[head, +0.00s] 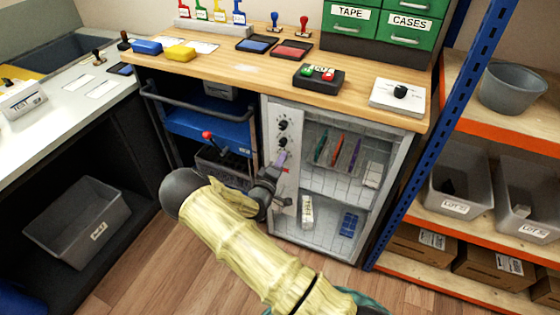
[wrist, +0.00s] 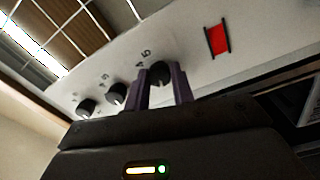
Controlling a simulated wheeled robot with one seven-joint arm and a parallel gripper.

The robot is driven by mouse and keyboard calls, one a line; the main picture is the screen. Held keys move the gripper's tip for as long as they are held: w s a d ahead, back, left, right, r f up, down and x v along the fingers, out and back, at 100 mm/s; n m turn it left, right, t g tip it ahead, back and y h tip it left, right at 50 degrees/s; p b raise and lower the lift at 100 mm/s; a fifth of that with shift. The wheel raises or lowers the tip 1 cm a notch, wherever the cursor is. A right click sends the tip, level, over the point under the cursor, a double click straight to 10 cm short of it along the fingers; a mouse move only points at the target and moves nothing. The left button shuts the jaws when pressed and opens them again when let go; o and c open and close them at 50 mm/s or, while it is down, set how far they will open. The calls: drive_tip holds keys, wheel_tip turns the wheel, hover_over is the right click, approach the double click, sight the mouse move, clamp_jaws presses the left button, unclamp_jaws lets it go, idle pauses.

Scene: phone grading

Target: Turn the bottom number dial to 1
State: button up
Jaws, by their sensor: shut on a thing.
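The bottom number dial (wrist: 160,72) is a round black knob on a pale panel, nearest the red switch in the wrist view. Small figures, seemingly 4 and 5, show beside it; the rest of its scale is hidden and its setting cannot be read. My gripper (wrist: 163,80) has its two purple fingers on either side of this knob, shut on it. In the head view my gripper (head: 281,160) reaches the cabinet's control panel (head: 285,104) below two other black dials, and it hides the bottom dial.
The middle dial (wrist: 117,95) and top dial (wrist: 86,107) sit in line with the gripped one. A red switch (wrist: 217,39) is close beside my fingers. A dark bin (head: 225,168) with a red-topped lever stands left.

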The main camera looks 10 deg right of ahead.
drive_tip(key=shift+n, duration=0.7)
drive_tip(key=o, duration=1)
drive_tip(key=p+v, duration=0.1)
drive_tip(key=v, duration=1.6)
drive_tip(key=shift+s, duration=0.15)
drive_tip(key=shift+a, duration=0.1)
